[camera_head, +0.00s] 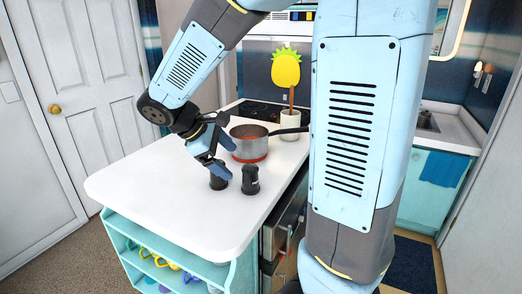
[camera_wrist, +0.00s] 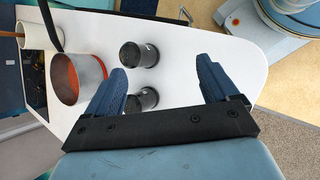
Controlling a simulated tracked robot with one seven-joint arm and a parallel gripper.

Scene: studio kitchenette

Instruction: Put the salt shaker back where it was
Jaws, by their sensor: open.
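Two small dark shakers stand upright, side by side, on the white counter (camera_head: 155,185). One shaker (camera_head: 250,180) is on the right in the head view; the other (camera_head: 218,180) is partly hidden under my gripper (camera_head: 224,157). I cannot tell which is the salt shaker. In the wrist view, my gripper (camera_wrist: 162,70) is open with nothing held between its blue fingers. One shaker (camera_wrist: 148,99) shows beside the left finger, partly covered by it. The other shaker (camera_wrist: 139,55) shows past that finger's tip.
A saucepan (camera_head: 246,152) with a reddish inside stands just behind the shakers, its dark handle pointing right. The counter's front left is clear.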

